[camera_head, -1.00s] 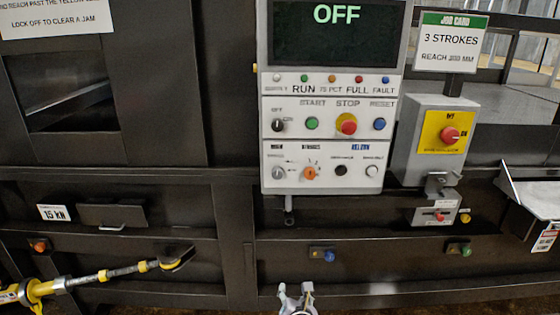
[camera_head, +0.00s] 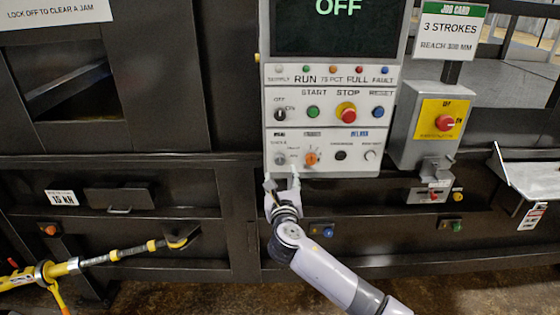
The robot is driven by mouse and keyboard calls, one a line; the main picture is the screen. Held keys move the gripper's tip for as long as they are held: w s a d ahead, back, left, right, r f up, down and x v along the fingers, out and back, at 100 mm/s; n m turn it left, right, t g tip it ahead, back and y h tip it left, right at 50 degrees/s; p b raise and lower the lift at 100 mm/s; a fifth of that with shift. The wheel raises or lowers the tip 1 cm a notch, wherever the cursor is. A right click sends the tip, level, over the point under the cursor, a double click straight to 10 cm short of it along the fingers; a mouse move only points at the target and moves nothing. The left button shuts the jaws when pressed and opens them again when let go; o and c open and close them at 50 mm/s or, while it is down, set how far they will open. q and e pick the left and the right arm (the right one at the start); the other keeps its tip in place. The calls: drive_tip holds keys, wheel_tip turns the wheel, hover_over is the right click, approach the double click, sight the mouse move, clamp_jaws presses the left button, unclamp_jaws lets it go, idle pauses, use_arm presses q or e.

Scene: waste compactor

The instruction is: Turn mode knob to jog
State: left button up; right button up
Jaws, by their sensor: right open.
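The control panel (camera_head: 335,125) is a pale box under a dark screen reading OFF. Its lowest row holds a grey knob (camera_head: 280,158) at the left, an orange knob (camera_head: 311,157), a black round fitting and a pale one. The small labels in this row are too blurred to read surely, so I cannot tell for certain which knob is the mode knob. My right gripper (camera_head: 282,182) is open and empty, its fingers pointing up at the panel's lower left edge, just below the grey knob. I cannot tell whether it touches the panel. My left gripper is out of view.
A grey box with a red knob on a yellow plate (camera_head: 439,119) stands right of the panel. A metal tray (camera_head: 530,180) juts out at the far right. A yellow and black rod (camera_head: 100,257) slants in at the lower left. The space before the lower panels is mostly clear.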

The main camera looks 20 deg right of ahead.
sight(280, 162)
drive_tip(key=x, duration=0.7)
drive_tip(key=shift+w+p, duration=0.15)
drive_tip(key=shift+p, duration=0.2)
drive_tip(key=shift+c, duration=0.5)
clamp_jaws()
